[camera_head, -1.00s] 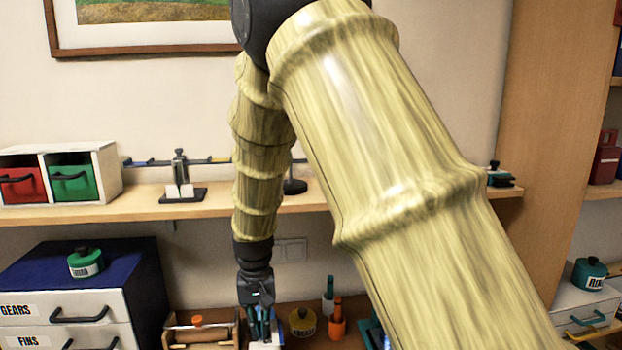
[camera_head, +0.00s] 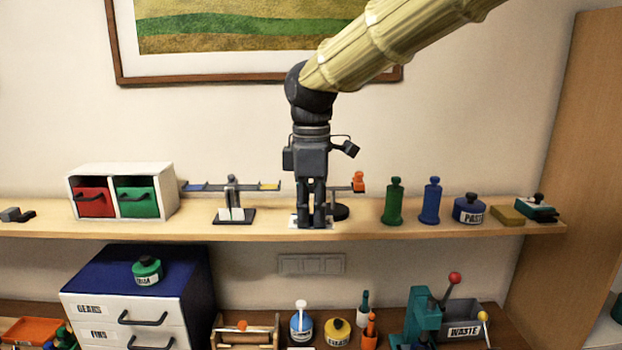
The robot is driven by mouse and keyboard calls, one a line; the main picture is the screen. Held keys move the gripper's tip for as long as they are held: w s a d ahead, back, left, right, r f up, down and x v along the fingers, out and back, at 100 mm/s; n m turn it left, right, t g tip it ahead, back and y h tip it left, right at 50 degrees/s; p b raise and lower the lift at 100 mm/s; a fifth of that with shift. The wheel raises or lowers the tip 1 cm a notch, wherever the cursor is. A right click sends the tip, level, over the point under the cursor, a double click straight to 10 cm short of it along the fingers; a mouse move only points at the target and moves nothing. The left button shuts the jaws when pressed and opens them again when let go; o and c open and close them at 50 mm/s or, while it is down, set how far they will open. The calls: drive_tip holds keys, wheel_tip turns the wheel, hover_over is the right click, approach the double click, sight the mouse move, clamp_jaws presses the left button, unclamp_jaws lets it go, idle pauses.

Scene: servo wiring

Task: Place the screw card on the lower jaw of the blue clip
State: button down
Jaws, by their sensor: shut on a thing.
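My gripper (camera_head: 312,222) points straight down at the front of the wooden shelf, its dark fingers close together. It is shut on a thin white piece, apparently the screw card (camera_head: 296,223), whose edges show on both sides of the fingertips. The fingers hide the middle of it and any print. I cannot tell whether it touches the shelf. Left of my gripper, a small stand (camera_head: 233,205) carries a crossbar. A blue piece, probably the blue clip (camera_head: 195,187), is at the bar's left end; its jaws are too small to make out. A yellow piece (camera_head: 268,186) is at the right end.
A white box (camera_head: 123,170) with red and green drawers stands left of the stand. Right of my gripper are an orange-topped stand (camera_head: 358,183), a green bottle (camera_head: 394,203), a blue bottle (camera_head: 432,203) and a paste jar (camera_head: 469,208).

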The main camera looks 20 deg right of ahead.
drive_tip(key=shift+d+r+n, duration=0.15)
drive_tip(key=shift+r+n, duration=0.15)
drive_tip(key=shift+r, duration=0.25)
drive_tip(key=shift+w+d+f+b, duration=0.1)
drive_tip(key=shift+w+d+b, duration=0.05)
drive_tip(key=shift+w+b, duration=0.55)
drive_tip(key=shift+w+d+f+b, duration=0.1)
drive_tip(key=shift+w+d+b, duration=0.05)
drive_tip(key=shift+w+b, duration=0.55)
drive_tip(key=shift+w+d+b, duration=0.2)
drive_tip(key=shift+w+b, duration=0.25)
drive_tip(key=shift+w, duration=0.1)
drive_tip(key=shift+w+d+b, duration=0.15)
drive_tip(key=shift+w+b, duration=0.3)
drive_tip(key=shift+w, duration=0.05)
drive_tip(key=w+d+f+p, duration=0.1)
drive_tip(key=w+d+p, duration=0.2)
drive_tip(key=w+p, duration=0.5)
drive_tip(key=shift+w+d, duration=0.2)
drive_tip(key=shift+w, duration=1.85)
drive_tip(key=shift+f, duration=0.15)
drive_tip(key=c, duration=1.6)
unclamp_jaws()
